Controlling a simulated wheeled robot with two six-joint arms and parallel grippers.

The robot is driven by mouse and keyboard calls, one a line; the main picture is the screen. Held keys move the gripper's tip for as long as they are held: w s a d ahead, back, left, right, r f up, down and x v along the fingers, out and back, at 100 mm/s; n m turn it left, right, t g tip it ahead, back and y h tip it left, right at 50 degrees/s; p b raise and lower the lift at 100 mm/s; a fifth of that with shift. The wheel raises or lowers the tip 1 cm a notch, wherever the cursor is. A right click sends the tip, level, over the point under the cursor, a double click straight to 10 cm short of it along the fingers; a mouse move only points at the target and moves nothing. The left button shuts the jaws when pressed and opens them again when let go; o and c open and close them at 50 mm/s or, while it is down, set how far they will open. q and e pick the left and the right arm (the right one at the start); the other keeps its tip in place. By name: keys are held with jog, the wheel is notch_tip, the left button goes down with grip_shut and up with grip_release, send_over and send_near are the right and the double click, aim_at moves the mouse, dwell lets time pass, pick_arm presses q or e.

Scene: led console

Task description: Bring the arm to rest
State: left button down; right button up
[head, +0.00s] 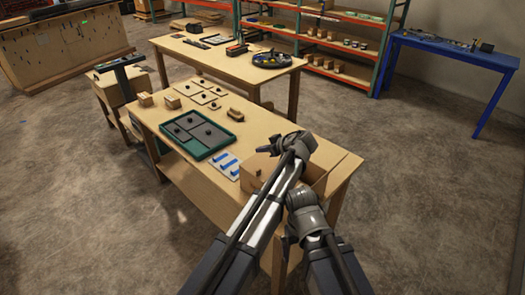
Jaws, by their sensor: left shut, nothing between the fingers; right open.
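My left gripper (268,145) is dark and small in the head view. It is shut and empty, at the end of the arm that reaches across the front right of the near table. It appears over the open cardboard box (251,178), and its wrist hides part of that box. I cannot tell its height above the box. My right arm shows at the bottom right, bent at a grey joint close beside the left arm. I cannot make out its gripper fingers.
The near wooden table (225,107) holds a green-rimmed tray (217,151), a pale panel with blue pieces (228,166), several flat tan plates and small wooden blocks. A second table (215,60) stands behind. A blue table (455,55) and shelves are farther off. The floor at right is clear.

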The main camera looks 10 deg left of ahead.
pick_arm(q)
jog(key=s+a+f+m+g+h, duration=0.2)
jog(key=s+a+f+m+h, duration=0.1)
jog(key=s, duration=0.6)
jog(key=s+a+f+m+g+h, duration=0.2)
jog(key=s+f+m+h, duration=0.15)
jog(key=s, duration=0.65)
jog(key=s+a+f+m+g+h, duration=0.2)
jog(key=s+a+f+m, duration=0.15)
jog(key=s, duration=0.55)
jog(key=s+d+m+g+y+b, duration=0.1)
jog(key=s+d+m, duration=0.3)
jog(key=d, duration=0.7)
jog(key=shift+s+d+f, duration=0.25)
jog(key=shift+s+d, duration=0.05)
jog(key=shift+s, duration=0.6)
